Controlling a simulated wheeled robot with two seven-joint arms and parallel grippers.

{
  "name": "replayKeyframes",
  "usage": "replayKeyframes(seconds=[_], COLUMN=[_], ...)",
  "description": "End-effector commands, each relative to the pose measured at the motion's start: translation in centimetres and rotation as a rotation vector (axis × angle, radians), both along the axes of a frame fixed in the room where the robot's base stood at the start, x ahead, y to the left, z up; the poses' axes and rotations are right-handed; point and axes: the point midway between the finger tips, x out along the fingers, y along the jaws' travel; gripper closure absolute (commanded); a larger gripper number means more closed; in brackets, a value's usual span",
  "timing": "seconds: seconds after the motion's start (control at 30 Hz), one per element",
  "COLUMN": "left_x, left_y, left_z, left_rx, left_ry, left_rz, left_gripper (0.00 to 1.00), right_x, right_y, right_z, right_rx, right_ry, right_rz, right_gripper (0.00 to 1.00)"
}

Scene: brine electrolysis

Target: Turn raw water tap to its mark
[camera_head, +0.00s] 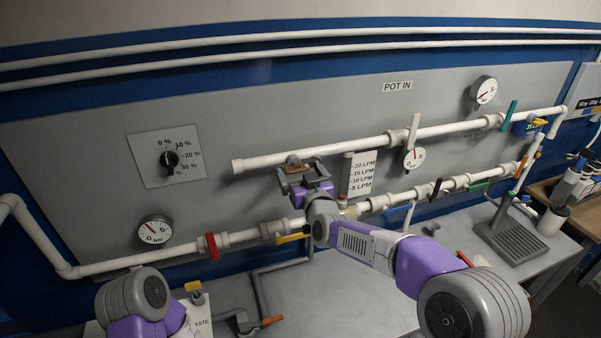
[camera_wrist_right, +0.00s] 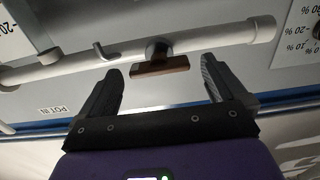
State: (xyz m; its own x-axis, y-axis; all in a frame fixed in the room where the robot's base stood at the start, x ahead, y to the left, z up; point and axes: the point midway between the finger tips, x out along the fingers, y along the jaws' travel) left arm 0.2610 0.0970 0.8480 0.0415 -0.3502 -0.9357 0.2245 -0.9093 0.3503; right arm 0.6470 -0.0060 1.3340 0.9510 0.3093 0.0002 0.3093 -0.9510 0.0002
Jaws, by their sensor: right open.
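A tap with a brown bar handle (camera_head: 293,159) sits on the upper white pipe (camera_head: 262,163), near its open left end. No readable name shows by it, so I cannot tell whether it is the raw water tap. My right gripper (camera_head: 299,170) is open in front of this tap. In the right wrist view the brown handle (camera_wrist_right: 160,67) shows ahead, between the two spread fingertips, with a gap on each side. I see no mark beside the handle. Part of my left arm shows at bottom left, but its gripper does not show.
A lower pipe carries a red-handled tap (camera_head: 211,246), a yellow handle (camera_head: 292,238) and several others. A flow scale (camera_head: 362,175) in LPM stands right of my gripper. A dial (camera_head: 170,160) in percent is to the left. A grey rack (camera_head: 512,240) stands on the bench at right.

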Motion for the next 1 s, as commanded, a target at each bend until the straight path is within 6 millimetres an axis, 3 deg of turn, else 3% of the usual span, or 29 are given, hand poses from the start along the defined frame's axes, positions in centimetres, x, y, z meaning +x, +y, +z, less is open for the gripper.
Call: replayKeyframes(seconds=[0.13, 0.5, 1.0], left_x=[0.0, 0.0, -0.01], left_y=[0.0, 0.0, -0.01], left_z=[-0.02, -0.02, -0.98], left_rx=[0.0, 0.0, 0.0], left_ry=[0.0, 0.0, 0.0], left_rz=[0.0, 0.0, 0.0], left_gripper=[0.49, 0.49, 0.49], right_x=[-0.01, -0.03, -0.08], right_y=[-0.01, -0.02, 0.11], right_z=[-0.02, 0.01, -0.05], right_rx=[0.0, 0.0, -0.139], right_ry=[0.0, 0.0, -0.047], right_rz=[0.0, 0.0, 0.001], right_gripper=[0.02, 0.58, 0.58])
